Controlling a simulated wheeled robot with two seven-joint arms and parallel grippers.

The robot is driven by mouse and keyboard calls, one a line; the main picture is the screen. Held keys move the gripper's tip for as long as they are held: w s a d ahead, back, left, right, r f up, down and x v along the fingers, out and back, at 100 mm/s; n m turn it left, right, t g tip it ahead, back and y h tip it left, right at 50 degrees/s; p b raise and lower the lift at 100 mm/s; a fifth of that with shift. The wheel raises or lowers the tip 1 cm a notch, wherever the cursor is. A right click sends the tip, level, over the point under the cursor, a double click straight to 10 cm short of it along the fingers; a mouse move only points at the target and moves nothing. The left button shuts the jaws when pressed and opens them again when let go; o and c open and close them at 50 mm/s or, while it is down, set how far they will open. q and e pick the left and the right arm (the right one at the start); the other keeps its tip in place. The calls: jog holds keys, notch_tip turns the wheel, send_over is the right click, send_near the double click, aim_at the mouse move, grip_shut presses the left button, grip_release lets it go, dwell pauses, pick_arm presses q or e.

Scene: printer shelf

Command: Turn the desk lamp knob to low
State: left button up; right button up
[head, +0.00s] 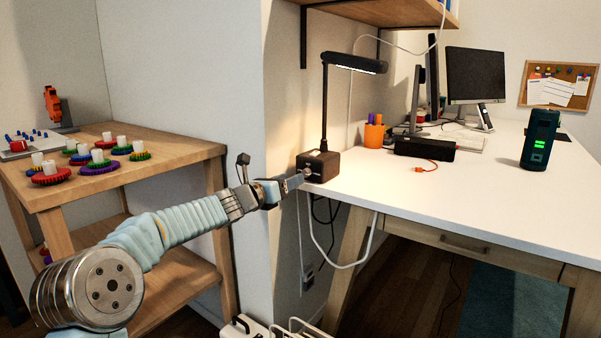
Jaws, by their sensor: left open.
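The desk lamp (325,108) stands at the left end of the white desk, with a dark post, a horizontal head and a lit strip under the head. Its dark box base (325,163) sits at the desk's left edge. A small knob (308,172) shows on the base's front left face, partly hidden by my gripper; its setting is too small to read. My left gripper (301,177) reaches in from the left with its fingertips at the knob. It is open; whether it touches the knob I cannot tell. My right gripper is not in view.
A wall corner (240,150) stands close behind my left arm. A wooden shelf (170,152) with colored gears is at left. An orange pen cup (374,132), a black box (424,148) and a dark green device (540,138) stand on the desk (440,195). Cables hang below the lamp.

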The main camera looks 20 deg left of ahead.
aim_at(304, 173)
pick_arm(q)
jog(key=p+x, duration=0.1)
jog(key=x, duration=0.3)
jog(key=shift+w+d+r+p, duration=0.1)
jog(key=shift+w+p, duration=0.1)
jog(key=shift+p, duration=0.1)
jog(key=shift+w+d, duration=0.15)
jog(key=shift+w, duration=0.3)
grip_shut()
